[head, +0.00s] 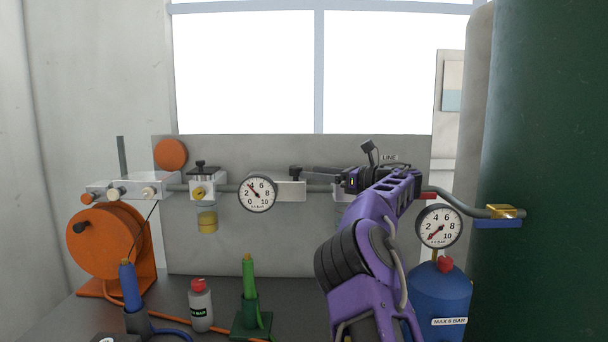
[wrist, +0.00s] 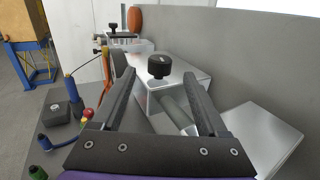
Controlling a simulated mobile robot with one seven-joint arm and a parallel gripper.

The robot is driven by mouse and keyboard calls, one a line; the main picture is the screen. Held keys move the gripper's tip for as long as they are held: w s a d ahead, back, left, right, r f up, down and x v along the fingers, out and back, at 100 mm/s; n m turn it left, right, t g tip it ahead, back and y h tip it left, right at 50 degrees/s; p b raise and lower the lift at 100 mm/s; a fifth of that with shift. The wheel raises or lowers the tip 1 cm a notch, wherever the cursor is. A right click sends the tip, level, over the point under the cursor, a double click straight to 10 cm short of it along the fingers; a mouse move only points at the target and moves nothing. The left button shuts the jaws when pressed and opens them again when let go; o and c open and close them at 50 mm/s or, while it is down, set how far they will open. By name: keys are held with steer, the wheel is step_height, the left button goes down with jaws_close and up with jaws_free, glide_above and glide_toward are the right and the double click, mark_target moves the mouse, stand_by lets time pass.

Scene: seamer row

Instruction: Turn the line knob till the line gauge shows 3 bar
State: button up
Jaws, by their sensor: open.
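In the wrist view a round black knob (wrist: 160,66) stands on a pale metal block (wrist: 185,80), between and just beyond the open fingers, with no clear contact.
A second gauge (head: 438,227) stands above a blue tank (head: 440,290), its needle low left. A left unit with a black knob (head: 202,165), an orange reel (head: 105,240), a bottle (head: 200,305) and a green tool (head: 249,280) stand left. A large green cylinder (head: 550,150) fills the right.

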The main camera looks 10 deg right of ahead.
steer(key=shift+s+d, duration=0.3)
steer(key=shift+s, duration=0.05)
